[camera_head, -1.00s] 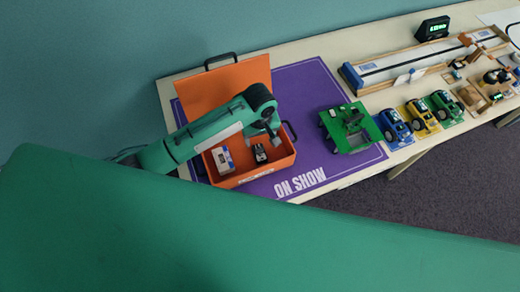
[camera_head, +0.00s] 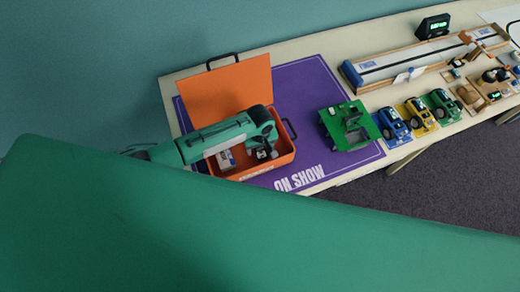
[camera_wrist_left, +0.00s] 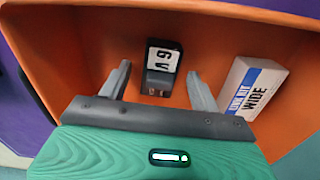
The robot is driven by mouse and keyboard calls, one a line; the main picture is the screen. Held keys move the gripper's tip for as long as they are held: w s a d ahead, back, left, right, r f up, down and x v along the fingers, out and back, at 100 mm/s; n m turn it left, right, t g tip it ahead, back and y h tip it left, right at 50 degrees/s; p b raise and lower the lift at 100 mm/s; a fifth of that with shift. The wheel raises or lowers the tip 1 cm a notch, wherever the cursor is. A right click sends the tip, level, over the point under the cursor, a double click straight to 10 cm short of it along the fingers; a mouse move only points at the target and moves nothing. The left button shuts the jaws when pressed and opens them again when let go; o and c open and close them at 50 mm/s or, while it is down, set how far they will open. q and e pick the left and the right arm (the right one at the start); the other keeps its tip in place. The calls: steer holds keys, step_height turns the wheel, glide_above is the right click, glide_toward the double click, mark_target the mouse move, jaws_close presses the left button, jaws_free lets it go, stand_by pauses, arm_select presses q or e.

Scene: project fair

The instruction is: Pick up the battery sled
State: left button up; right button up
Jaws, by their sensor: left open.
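The battery sled (camera_wrist_left: 162,62), a small black block with a white 9V label, lies on the floor of the orange box (camera_head: 230,172). In the head view it is mostly hidden by my left gripper (camera_head: 263,148). My left gripper also shows in the left wrist view (camera_wrist_left: 158,72), open and empty, with its fingers apart on either side of the sled. Whether the fingers are low enough to flank it I cannot tell. My right gripper is not in view.
A white box marked WIDE (camera_wrist_left: 252,88) lies beside the sled. The orange box, lid (camera_head: 230,92) raised, stands on a purple mat (camera_head: 310,90). A green model (camera_head: 348,126), toy cars (camera_head: 392,125) and a long track (camera_head: 425,58) stand to the right.

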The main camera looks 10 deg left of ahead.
arm_select(q)
steer(key=c, duration=1)
step_height(320, 180, up, 20)
steer(key=b, duration=0.3)
